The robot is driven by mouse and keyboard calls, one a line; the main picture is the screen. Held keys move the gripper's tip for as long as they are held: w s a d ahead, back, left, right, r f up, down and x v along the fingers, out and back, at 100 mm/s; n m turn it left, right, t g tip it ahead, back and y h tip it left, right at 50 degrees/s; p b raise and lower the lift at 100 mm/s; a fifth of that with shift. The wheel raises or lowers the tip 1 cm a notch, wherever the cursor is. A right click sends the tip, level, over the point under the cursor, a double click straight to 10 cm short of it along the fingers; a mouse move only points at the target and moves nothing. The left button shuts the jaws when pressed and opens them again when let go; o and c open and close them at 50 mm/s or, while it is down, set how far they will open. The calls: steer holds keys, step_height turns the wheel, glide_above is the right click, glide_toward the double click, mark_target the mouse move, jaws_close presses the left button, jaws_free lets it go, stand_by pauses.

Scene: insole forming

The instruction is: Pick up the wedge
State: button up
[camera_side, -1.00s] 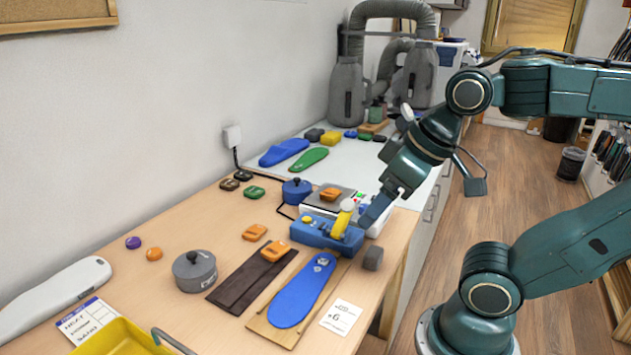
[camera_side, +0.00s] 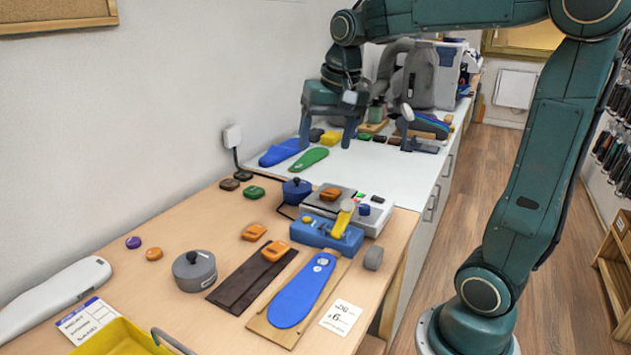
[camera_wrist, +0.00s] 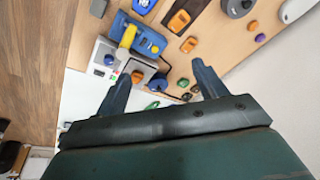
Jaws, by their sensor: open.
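The frames do not make clear which piece is the wedge. A yellow block (camera_side: 330,138) and a dark block (camera_side: 314,135) sit on the white back bench, beside a blue insole (camera_side: 284,152) and a green insole (camera_side: 310,160). My gripper (camera_side: 327,137) is open over this area, one finger on either side of the two blocks in the side view; its height above them is hard to judge. In the wrist view my gripper (camera_wrist: 162,84) shows spread fingers with nothing held. Orange pieces lie on the dark strip (camera_side: 275,251), the table (camera_side: 254,232) and the scale (camera_side: 330,194).
The blue clamp with a yellow lever (camera_side: 327,234) stands before the scale (camera_side: 347,215). A blue insole (camera_side: 302,291) lies on a wooden board (camera_side: 284,337). A grey pot (camera_side: 194,271) is on the front table.

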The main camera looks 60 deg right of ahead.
steer(key=w+d+f+m+g, duration=0.1)
steer(key=w+d+f+m, duration=0.1)
steer(key=w+d+m, duration=0.3)
steer(key=w+d+f+g, duration=0.1)
steer(key=w+d+f, duration=0.1)
steer(key=d, duration=0.4)
steer(key=m, duration=0.5)
glide_above(329, 193)
step_height(329, 193, down, 7)
steer(key=shift+s+d+r+g+y, duration=0.1)
steer(key=shift+s+r+g+y, duration=0.1)
steer(key=shift+g+y, duration=0.2)
steer(key=shift+f, duration=0.15)
steer(key=shift+f, duration=4.15)
steer(key=shift+f, duration=0.1)
steer(key=shift+w+f, duration=0.15)
steer(key=shift+f, duration=2.4)
